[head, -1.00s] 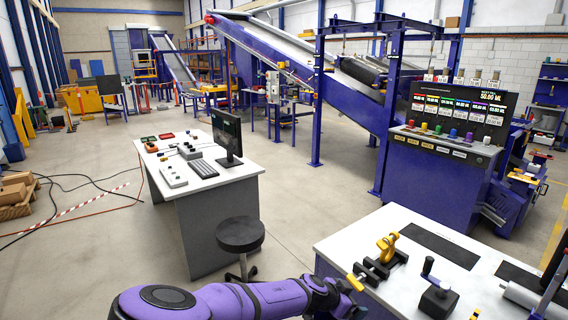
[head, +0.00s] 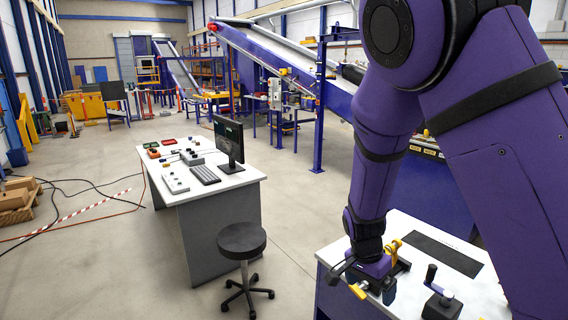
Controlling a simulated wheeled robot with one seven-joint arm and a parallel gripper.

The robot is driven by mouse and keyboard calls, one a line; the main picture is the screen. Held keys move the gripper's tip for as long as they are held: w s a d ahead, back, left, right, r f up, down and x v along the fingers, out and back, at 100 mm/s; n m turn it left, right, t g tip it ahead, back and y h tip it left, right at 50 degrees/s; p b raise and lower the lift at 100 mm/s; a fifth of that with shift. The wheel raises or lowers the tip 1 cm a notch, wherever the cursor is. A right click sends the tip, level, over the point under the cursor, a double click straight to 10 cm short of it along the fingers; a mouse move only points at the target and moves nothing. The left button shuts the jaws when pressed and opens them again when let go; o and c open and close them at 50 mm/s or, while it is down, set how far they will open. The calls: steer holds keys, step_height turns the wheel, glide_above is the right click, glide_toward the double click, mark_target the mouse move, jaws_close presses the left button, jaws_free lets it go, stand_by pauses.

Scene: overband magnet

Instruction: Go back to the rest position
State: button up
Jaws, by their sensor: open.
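My gripper (head: 368,280) is at the lower middle of the head view, at the end of my raised and bent purple arm. It points down over the near left part of the white bench (head: 412,308). It is open, and I see nothing held in it. It overlaps a black fixture with a yellow clamp-like part (head: 393,250) and a yellow handle (head: 357,291). I cannot tell whether the gripper touches the fixture. Part of the fixture is hidden behind the gripper.
A black lever box (head: 441,306) stands on the bench to the right of my gripper. A stool (head: 242,238) and a desk (head: 212,200) with a monitor (head: 229,143) stand to the left. Cables lie on the far left floor. My arm hides much of the right side.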

steer(key=s+d+r+n+t+y, duration=0.1)
steer(key=s+d+r+n, duration=0.25)
steer(key=r, duration=0.55)
steer(key=s+d+r+n+t+y, duration=0.2)
steer(key=s+r, duration=0.3)
steer(key=r, duration=0.3)
steer(key=s+d+r+n+t+y, duration=0.1)
steer(key=s+d+r+n, duration=0.15)
steer(key=s+r, duration=0.45)
steer(key=s+d+r+n+t+h, duration=0.1)
steer(key=s+d+r+n, duration=0.1)
steer(key=s+r, duration=0.4)
steer(key=shift+r+t+h, duration=0.15)
steer(key=shift+t+h, duration=0.15)
steer(key=shift+t, duration=0.1)
